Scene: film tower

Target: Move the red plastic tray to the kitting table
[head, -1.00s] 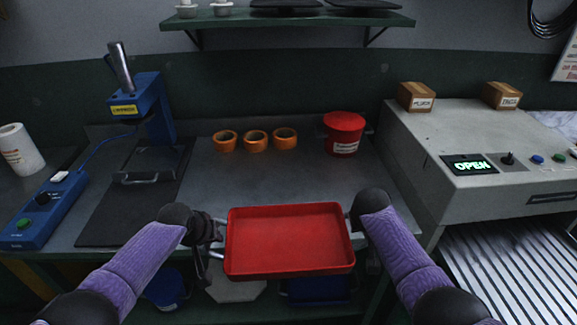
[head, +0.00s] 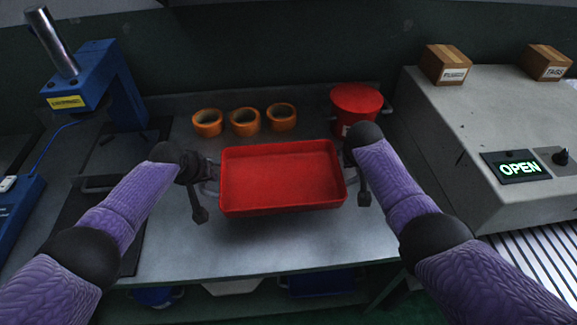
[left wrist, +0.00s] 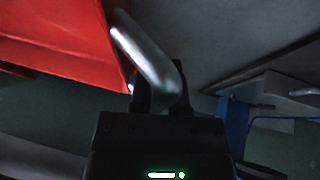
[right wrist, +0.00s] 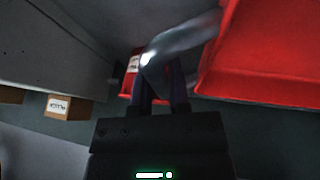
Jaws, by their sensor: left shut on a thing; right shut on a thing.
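The red plastic tray (head: 283,176) is empty and looks about level in the head view, over the grey table (head: 250,245). My left gripper (head: 208,172) is shut on the metal handle at the tray's left end; the handle shows in the left wrist view (left wrist: 148,58). My right gripper (head: 352,168) is shut on the handle at the right end, seen in the right wrist view (right wrist: 180,42). The tray also shows in the left wrist view (left wrist: 60,40) and the right wrist view (right wrist: 270,55). I cannot tell for sure whether its underside touches the table.
Behind the tray stand three orange rings (head: 245,121) and a red lidded pot (head: 356,105). A blue press (head: 95,85) is at left. A grey machine with an OPEN display (head: 517,167) and two cardboard boxes (head: 446,64) is at right. The table's front strip is clear.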

